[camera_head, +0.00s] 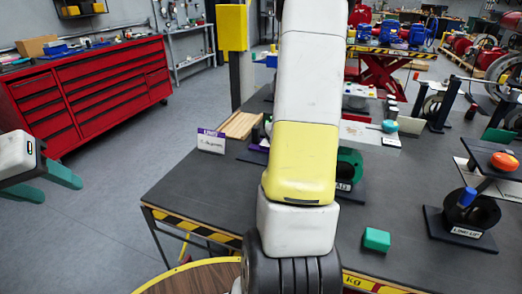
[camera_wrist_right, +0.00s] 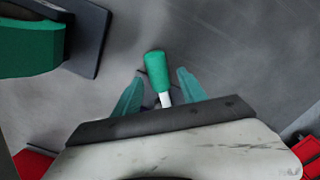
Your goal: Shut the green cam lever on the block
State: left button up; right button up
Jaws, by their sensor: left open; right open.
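The lever's green handle (camera_wrist_right: 155,63) with a short white rod shows in the right wrist view, pointing up the picture. My right gripper (camera_wrist_right: 161,78) is open, its teal fingers on either side of the handle with visible gaps. The lever's base is hidden behind the gripper body. A green body (camera_wrist_right: 28,48) on a dark plate is at upper left there; I cannot tell whether it is the lever's block. In the head view my right arm hides the lever and right gripper. My left gripper (camera_head: 62,193) is open and empty at the left, away from the table.
On the dark table (camera_head: 190,200), a partly hidden green fixture (camera_head: 350,165) stands behind my right arm. A green block (camera_head: 376,239) lies near the front edge. A black stand with a blue-tipped lever (camera_head: 468,197) is at right. A white sign (camera_head: 211,141) stands at left.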

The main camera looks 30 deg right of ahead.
notch_tip(320, 180, up, 8)
jog(key=shift+f, duration=0.25)
